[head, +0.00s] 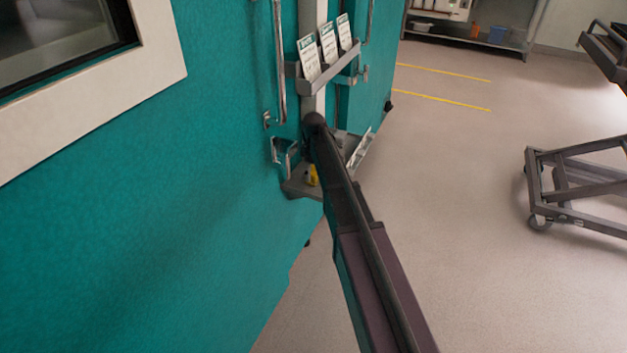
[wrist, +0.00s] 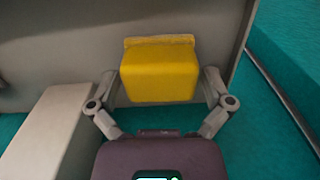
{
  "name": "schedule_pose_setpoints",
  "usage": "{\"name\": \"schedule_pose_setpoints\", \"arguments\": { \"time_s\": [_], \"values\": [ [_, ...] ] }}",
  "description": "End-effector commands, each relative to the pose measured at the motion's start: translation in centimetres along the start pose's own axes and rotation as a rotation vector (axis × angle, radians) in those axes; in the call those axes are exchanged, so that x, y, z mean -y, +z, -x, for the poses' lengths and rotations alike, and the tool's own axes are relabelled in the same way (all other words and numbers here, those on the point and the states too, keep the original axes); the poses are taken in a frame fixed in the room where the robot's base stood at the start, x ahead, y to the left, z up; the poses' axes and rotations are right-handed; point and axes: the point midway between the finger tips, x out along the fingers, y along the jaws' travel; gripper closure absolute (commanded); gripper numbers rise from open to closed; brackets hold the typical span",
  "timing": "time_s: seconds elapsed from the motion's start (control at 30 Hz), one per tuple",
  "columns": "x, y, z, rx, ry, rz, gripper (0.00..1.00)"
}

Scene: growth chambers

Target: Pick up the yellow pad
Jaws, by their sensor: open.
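The yellow pad (wrist: 159,75) is a small yellow block with a thin raised strip along its far edge. In the wrist view it lies in front of a grey shelf surface, between the two fingers of my gripper (wrist: 160,88). The fingers are spread open, one at each side of the pad, and I cannot tell whether they touch it. In the head view a small part of the yellow pad (head: 312,176) shows on the lower grey shelf (head: 298,189), beside my arm. My arm hides the rest, and the fingers are not clear there.
A teal chamber wall (head: 130,200) with a metal handle (head: 280,60) stands close on the left. A grey card rack (head: 325,75) is above the shelf. A wheeled cart (head: 575,190) stands at the right. The floor between is clear.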

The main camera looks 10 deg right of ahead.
Motion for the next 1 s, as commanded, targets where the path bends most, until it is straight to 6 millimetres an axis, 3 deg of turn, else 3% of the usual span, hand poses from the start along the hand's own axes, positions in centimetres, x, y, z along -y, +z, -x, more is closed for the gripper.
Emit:
{"name": "schedule_pose_setpoints", "arguments": {
  "time_s": [0.67,0.77,0.9,1.0],
  "values": [
    [0.05,-0.05,-0.3,0.0,0.0,0.001,0.0],
    [0.05,-0.05,-0.3,0.0,0.0,0.001,0.24],
    [0.04,-0.05,-0.3,0.0,0.0,0.001,0.62],
    [0.04,-0.05,-0.3,0.0,0.0,0.001,0.63]
  ]
}}
